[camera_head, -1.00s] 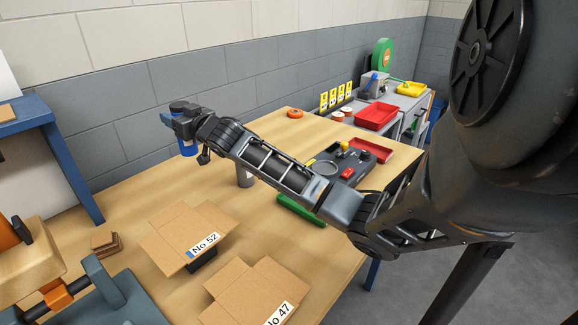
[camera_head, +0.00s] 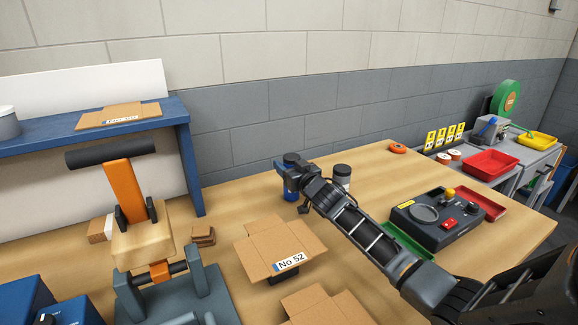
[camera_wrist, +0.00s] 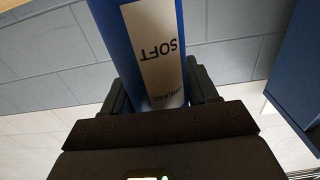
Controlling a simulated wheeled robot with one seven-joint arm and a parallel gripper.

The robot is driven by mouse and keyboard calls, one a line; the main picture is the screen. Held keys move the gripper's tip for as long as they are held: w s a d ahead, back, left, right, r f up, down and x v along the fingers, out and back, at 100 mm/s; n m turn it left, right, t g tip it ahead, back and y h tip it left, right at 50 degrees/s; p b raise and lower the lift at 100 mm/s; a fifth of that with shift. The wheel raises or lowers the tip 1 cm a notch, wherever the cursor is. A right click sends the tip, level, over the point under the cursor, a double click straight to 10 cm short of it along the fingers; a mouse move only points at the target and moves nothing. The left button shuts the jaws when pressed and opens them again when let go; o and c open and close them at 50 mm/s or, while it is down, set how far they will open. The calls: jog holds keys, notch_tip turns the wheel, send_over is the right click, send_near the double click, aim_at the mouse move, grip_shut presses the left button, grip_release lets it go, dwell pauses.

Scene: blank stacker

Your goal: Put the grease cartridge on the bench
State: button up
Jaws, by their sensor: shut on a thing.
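The grease cartridge (camera_head: 291,194) is a blue cylinder. In the wrist view the cartridge (camera_wrist: 194,20) fills the top middle, with a white label reading SOFT and, partly hidden, GREASE. My gripper (camera_head: 290,178) is shut on it, with dark fingers on both sides of it in the wrist view (camera_wrist: 160,92). The cartridge hangs below my gripper, roughly upright, over the far part of the wooden bench (camera_head: 235,203). I cannot tell whether its lower end touches the bench top.
A dark-lidded can (camera_head: 342,176) stands just right of my gripper. An orange-handled press (camera_head: 125,190) and blue shelf (camera_head: 190,165) are left. A control box (camera_head: 435,222) sits right.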

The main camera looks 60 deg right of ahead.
jog(key=shift+f, duration=0.1)
jog(key=o, duration=1.4)
jog(key=shift+s, duration=0.15)
jog(key=shift+s+a, duration=0.1)
jog(key=shift+s, duration=0.1)
jog(key=shift+v, duration=5.7)
